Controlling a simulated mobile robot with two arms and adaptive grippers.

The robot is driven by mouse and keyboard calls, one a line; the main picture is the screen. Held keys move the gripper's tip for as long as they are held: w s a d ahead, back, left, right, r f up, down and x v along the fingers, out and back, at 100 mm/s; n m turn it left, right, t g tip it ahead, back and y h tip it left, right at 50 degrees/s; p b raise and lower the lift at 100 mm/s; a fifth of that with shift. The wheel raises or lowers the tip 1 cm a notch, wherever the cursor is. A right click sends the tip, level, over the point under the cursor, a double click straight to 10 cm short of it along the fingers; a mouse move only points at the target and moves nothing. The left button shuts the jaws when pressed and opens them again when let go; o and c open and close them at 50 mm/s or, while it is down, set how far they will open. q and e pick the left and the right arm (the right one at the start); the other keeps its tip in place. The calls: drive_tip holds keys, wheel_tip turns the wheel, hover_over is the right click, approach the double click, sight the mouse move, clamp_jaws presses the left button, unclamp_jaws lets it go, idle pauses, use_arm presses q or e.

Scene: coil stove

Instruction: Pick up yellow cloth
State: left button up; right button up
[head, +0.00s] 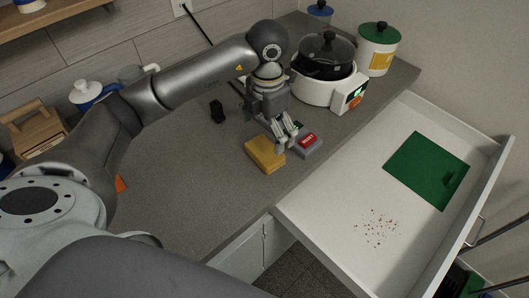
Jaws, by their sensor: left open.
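The yellow cloth (264,154) looks like a thick folded yellow block. It lies on the dark grey countertop near its front edge. My left gripper (286,140) points down just to the right of the cloth, with its fingers open. One finger is close to the cloth's right edge; I cannot tell whether it touches. Nothing is seen held. My right gripper is not in view.
A small grey device with a red top (307,141) sits right beside the gripper. Behind stand a white cooker (318,92) and a lidded white canister (377,50). An open white drawer (330,213) holds a green sheet (425,165) and crumbs (378,228).

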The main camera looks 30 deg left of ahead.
sight(265, 149)
use_arm(q)
drive_tip(key=shift+f, duration=0.8)
drive_tip(key=shift+s+f+p, duration=0.25)
drive_tip(key=shift+f+p, duration=0.25)
drive_tip(key=shift+f, duration=0.05)
drive_tip(key=f, duration=0.2)
drive_tip(key=f+p, duration=0.1)
drive_tip(key=shift+s+a+f, duration=0.1)
drive_tip(key=shift+s+f, duration=0.05)
drive_tip(key=shift+s, duration=0.1)
drive_tip(key=shift+f, duration=0.45)
drive_tip(key=c, duration=0.8)
drive_tip(key=shift+r, duration=0.15)
